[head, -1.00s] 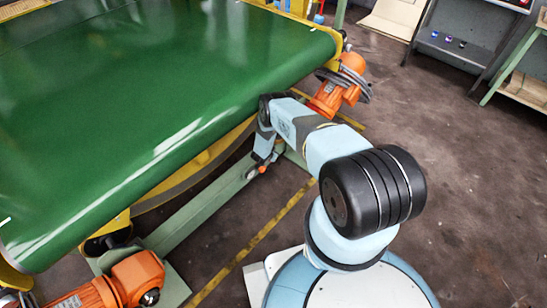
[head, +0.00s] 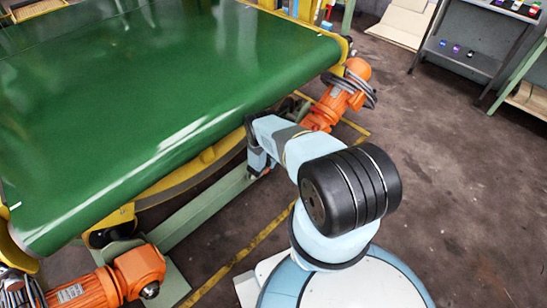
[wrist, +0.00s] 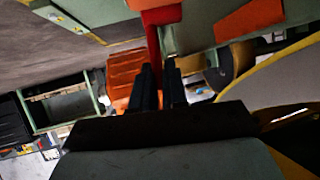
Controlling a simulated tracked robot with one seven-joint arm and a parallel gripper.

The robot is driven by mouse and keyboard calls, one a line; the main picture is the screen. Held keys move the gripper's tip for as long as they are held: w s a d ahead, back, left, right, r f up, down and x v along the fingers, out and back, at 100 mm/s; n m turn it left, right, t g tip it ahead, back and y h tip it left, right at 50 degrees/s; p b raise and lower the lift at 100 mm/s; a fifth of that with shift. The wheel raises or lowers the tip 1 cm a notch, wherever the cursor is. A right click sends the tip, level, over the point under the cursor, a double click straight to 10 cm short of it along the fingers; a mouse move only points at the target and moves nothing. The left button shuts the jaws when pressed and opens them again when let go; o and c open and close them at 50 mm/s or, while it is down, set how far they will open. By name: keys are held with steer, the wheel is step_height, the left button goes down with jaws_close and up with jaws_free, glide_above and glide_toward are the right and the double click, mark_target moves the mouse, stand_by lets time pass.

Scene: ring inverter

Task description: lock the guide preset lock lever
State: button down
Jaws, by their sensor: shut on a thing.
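In the wrist view, a red lever (wrist: 152,42) with a wider red top runs down between the two dark fingers of my gripper (wrist: 160,70). The fingers are shut on this lever, one on each side of it. The lower end of the lever is hidden behind the fingers and the gripper body. In the head view, my arm reaches to the near side of the green conveyor belt (head: 180,110). My gripper and the lever cannot be made out there.
An orange motor (head: 338,98) with grey cables stands at the conveyor's right corner, close to my arm. Another orange motor (head: 115,278) is at lower left. A green base beam (head: 200,215) runs below the belt. The floor (head: 455,170) to the right is clear.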

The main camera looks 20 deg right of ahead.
steer(key=shift+w+a, duration=0.35)
steer(key=c, duration=1.4)
jaws_free()
steer(key=shift+d+f, duration=0.1)
steer(key=shift+c, duration=0.2)
steer(key=shift+s, duration=0.1)
steer(key=shift+s+d, duration=0.15)
steer(key=shift+d, duration=0.1)
